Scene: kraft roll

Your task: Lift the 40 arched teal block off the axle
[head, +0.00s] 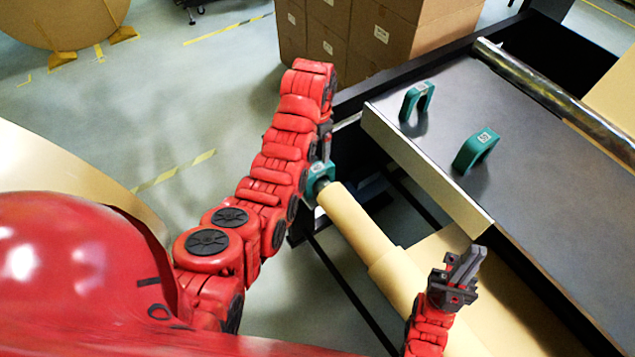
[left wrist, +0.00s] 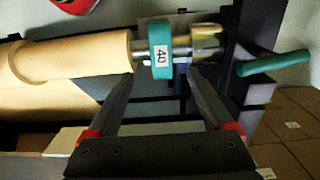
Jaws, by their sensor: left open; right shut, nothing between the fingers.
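The teal block marked 40 (left wrist: 161,62) sits on the metal axle (left wrist: 206,42) beside the end of the kraft roll (left wrist: 75,56). In the head view the block (head: 319,174) is partly hidden by my left arm. My left gripper (left wrist: 160,76) is open; in the left wrist view its fingertips lie to either side of the block's lower end, with no clear contact. In the head view this gripper (head: 325,143) is mostly hidden behind its arm. My right gripper (head: 468,262) is shut and empty, above the roll's near part.
Two more teal arched blocks (head: 417,101) (head: 476,151) stand on the dark table (head: 540,190). A metal bar (head: 550,95) lies along its far side. A teal handle (left wrist: 273,63) shows right of the axle. Cardboard boxes (head: 385,40) are stacked behind.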

